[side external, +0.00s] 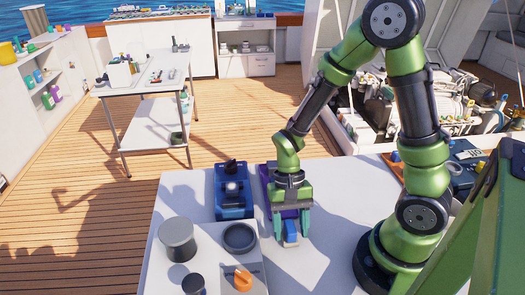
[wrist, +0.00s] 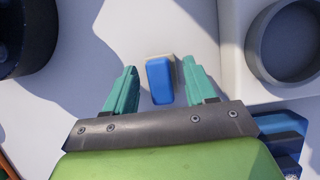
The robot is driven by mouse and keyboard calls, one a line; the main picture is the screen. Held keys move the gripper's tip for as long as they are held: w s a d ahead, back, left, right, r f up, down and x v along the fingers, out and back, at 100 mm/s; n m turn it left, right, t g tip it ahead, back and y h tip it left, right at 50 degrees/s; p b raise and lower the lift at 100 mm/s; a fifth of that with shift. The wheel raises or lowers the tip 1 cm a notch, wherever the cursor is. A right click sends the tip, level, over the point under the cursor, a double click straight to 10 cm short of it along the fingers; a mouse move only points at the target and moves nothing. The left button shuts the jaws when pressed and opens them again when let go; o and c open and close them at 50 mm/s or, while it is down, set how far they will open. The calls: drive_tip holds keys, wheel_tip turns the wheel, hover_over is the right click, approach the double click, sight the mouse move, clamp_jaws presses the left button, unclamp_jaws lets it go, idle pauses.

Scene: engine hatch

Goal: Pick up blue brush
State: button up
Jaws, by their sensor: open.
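The blue brush (side external: 291,231) is a small blue block with a pale edge at one end, on the white table below my gripper. In the wrist view the brush (wrist: 160,82) lies between the two teal fingers, closer to the right one. My gripper (side external: 291,222) points down over it with its fingers apart, one on each side. In the wrist view the gripper (wrist: 158,85) is open and a gap shows between the brush and the left finger.
A pale panel with a dark grey round cup (side external: 240,238) and an orange knob (side external: 243,279) stands left of the brush. A blue box (side external: 232,192) and a purple bin (side external: 268,182) are behind. A grey pot (side external: 178,239) is further left.

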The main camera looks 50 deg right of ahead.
sight(291, 226)
drive_tip(key=c, duration=0.9)
drive_tip(key=shift+r, duration=0.1)
wheel_tip(291, 226, up, 10)
drive_tip(key=shift+f, duration=0.1)
